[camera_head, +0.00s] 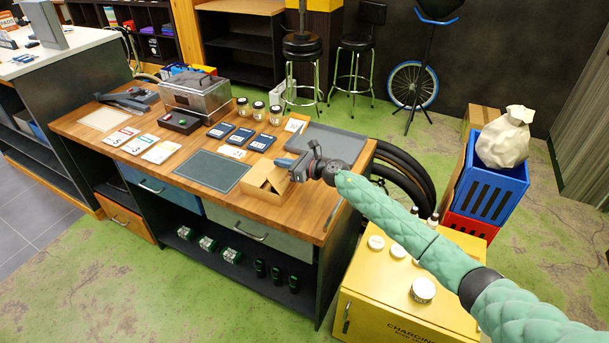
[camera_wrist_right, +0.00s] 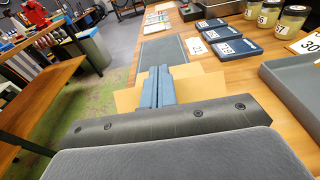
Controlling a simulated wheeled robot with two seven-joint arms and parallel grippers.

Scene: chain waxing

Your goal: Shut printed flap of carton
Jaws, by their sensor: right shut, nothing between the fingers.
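The carton (camera_head: 262,183) is a small brown cardboard box near the front right of the wooden workbench, with flaps standing out at its top. I cannot make out which flap bears the print. My right gripper (camera_head: 284,162) is over the carton's back right side, its blue fingers shut and empty. In the right wrist view the shut fingers (camera_wrist_right: 157,88) are in front of the carton (camera_wrist_right: 207,88), whose tan flaps spread on both sides of them. The fingers and the gripper body hide most of the carton there, and I cannot tell whether they touch it. My left gripper is not in view.
A dark mat (camera_head: 203,170) lies left of the carton, and a grey tray (camera_head: 326,143) lies behind it. Blue boxes (camera_head: 241,136), jars (camera_head: 259,110) and numbered cards stand farther back. A yellow cabinet (camera_head: 400,290) stands at the right of the workbench (camera_head: 300,215).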

